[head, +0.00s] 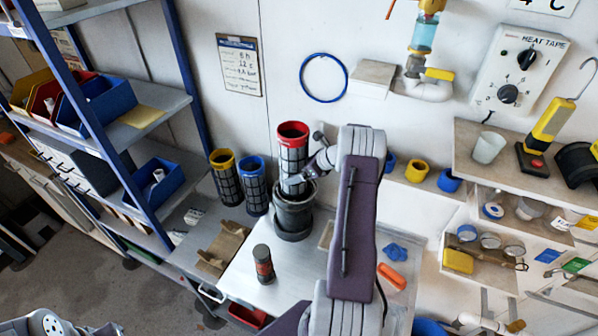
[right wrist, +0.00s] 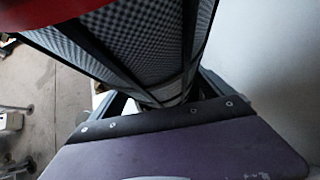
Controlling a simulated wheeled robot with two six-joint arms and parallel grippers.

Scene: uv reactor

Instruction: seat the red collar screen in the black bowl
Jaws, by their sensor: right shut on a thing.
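The red collar screen (head: 291,154), a dark mesh cylinder with a red ring on top, stands about upright at the black bowl (head: 292,222) on the table. Its lower end is at or inside the bowl's mouth; I cannot tell how deep. My right gripper (head: 304,181) comes in from the right and is shut on the screen's lower part, just above the bowl. In the right wrist view the screen's mesh (right wrist: 130,45) fills the top, with the red collar at upper left. The bowl is not clear there. My left gripper is not in view.
A yellow collar screen (head: 224,178) and a blue collar screen (head: 254,186) stand close left of the bowl. A dark bottle with a red band (head: 263,264) stands in front. Orange (head: 392,276) and blue items lie right of my arm. Blue shelving (head: 185,60) rises at left.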

